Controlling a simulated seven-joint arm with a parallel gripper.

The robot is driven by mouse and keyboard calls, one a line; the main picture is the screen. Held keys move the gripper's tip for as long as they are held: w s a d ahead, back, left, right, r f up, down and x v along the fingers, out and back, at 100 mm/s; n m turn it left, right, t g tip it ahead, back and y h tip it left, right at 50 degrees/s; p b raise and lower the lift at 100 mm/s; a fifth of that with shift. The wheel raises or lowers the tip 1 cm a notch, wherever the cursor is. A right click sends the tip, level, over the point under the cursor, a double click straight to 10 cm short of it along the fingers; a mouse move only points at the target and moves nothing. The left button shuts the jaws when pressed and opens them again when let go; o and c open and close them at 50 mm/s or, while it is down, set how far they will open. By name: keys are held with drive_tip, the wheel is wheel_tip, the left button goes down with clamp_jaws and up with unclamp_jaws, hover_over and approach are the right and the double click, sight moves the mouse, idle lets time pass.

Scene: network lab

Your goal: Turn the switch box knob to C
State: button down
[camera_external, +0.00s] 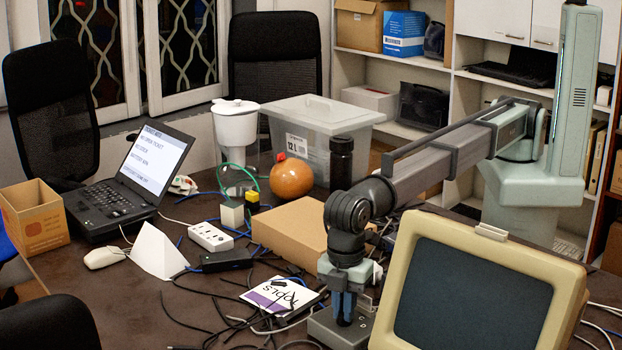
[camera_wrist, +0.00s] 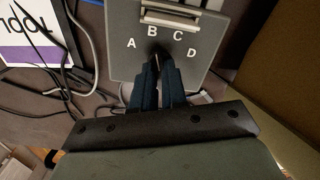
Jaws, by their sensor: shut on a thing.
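The switch box (camera_wrist: 120,58) is a grey box with white letters A, B, C and D in an arc on its top. In the external view, the switch box (camera_external: 321,328) sits at the front of the table, left of the cream monitor. My gripper (camera_wrist: 158,64) points down at the box with its dark blue fingers closed on the dark knob (camera_wrist: 158,49), below B and C. The fingers hide most of the knob, so I cannot tell exactly which letter it points to. My gripper (camera_external: 345,318) also shows over the box in the external view.
The cream monitor (camera_external: 480,295) stands close on the right of my gripper. A white and purple TOOLS card (camera_external: 282,296) and tangled black cables (camera_external: 222,318) lie to the left. A cardboard box (camera_external: 295,232) is behind. My arm reaches in from the right.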

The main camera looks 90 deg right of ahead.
drive_tip(key=m, duration=0.7)
idle(0.6)
drive_tip(key=c, duration=1.2)
unclamp_jaws()
drive_tip(key=shift+o, duration=0.2)
drive_tip(key=shift+r, duration=0.1)
wheel_tip(320, 180, up, 14)
drive_tip(key=shift+w+d, duration=0.1)
drive_tip(key=shift+w, duration=0.05)
